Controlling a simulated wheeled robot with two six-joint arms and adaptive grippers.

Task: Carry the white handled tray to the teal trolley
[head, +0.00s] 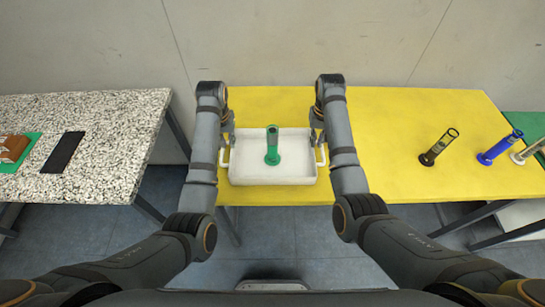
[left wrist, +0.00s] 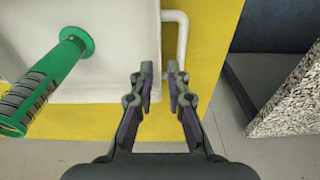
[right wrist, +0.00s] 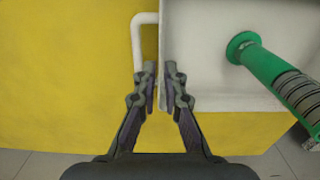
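The white tray (head: 272,181) sits level on the yellow table, with a handle on its left side (head: 224,158) and right side (head: 322,156). A green cylinder (head: 272,150) stands in it. Contact cannot be told. No teal trolley shows.
The yellow table (head: 400,180) is clear right of the tray up to a black cylinder (head: 438,147), a blue cylinder (head: 500,148) and a pale one (head: 528,151). A speckled table (head: 100,120) stands left across a floor gap, holding a black slab (head: 63,152) and a brown item (head: 13,148).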

